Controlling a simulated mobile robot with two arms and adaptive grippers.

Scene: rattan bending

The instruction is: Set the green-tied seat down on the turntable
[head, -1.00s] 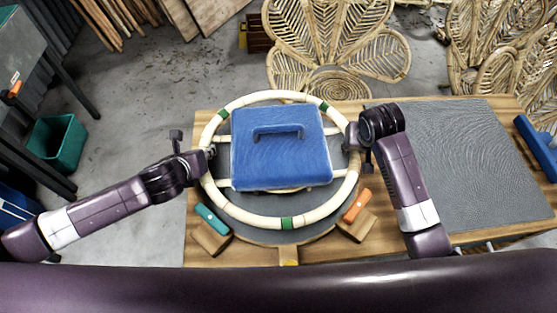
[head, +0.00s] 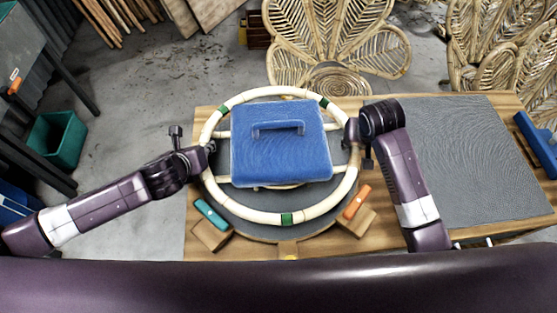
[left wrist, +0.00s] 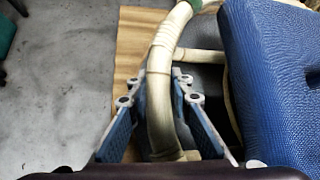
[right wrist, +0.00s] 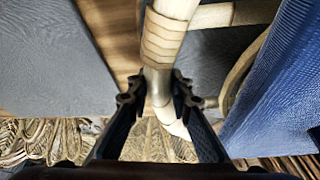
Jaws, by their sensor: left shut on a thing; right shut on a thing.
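The green-tied seat is a cream rattan ring (head: 238,208) with green bands and inner crossbars. It lies roughly level over the dark grey round turntable (head: 255,225); I cannot tell whether there is a gap between them. A blue block with a handle (head: 280,155) is in the middle of the ring and hides much of the crossbars and turntable. My left gripper (head: 208,150) is shut on the ring's left side, with the rattan between its fingers in the left wrist view (left wrist: 160,105). My right gripper (head: 350,133) is shut on the ring's right side, also seen in the right wrist view (right wrist: 158,95).
The wooden table (head: 385,235) carries a teal-handled clamp (head: 211,214) and an orange-handled clamp (head: 356,201) at the turntable's front edge. A grey mat (head: 465,160) lies right, with a blue object (head: 538,145) beyond it. Rattan chair backs (head: 335,40) stand behind.

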